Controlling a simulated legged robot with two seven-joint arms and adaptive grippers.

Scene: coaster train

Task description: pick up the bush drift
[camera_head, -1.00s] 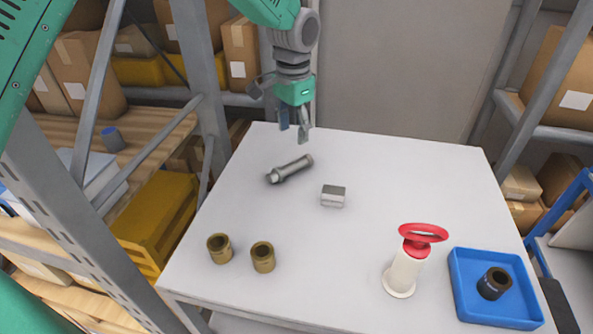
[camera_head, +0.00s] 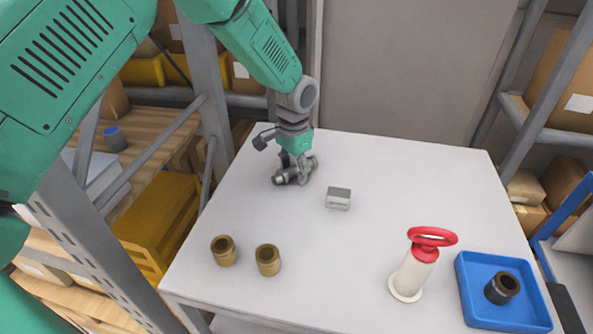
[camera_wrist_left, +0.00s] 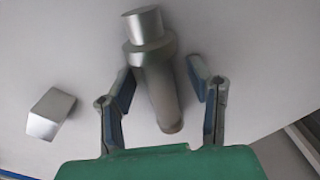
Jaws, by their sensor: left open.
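The bush drift, a grey metal stepped rod (camera_head: 283,179), lies on the table's far left part in the head view. In the left wrist view the bush drift (camera_wrist_left: 157,75) runs lengthwise between the fingers, its thick collar and short end beyond the fingertips. My left gripper (camera_head: 297,176) is down at the drift. Its two blue-padded fingers (camera_wrist_left: 160,88) are open, one on each side of the drift. A gap shows on the right side; on the left the finger is very near the drift, and I cannot tell if it touches. My right gripper is not in view.
A small grey block (camera_head: 339,198) lies right of the drift. Two brass bushings (camera_head: 268,260) stand at the front left. A red-ringed white stand (camera_head: 408,276) and a blue tray (camera_head: 518,325) with a dark bushing (camera_head: 502,288) are at right. The table's middle is clear.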

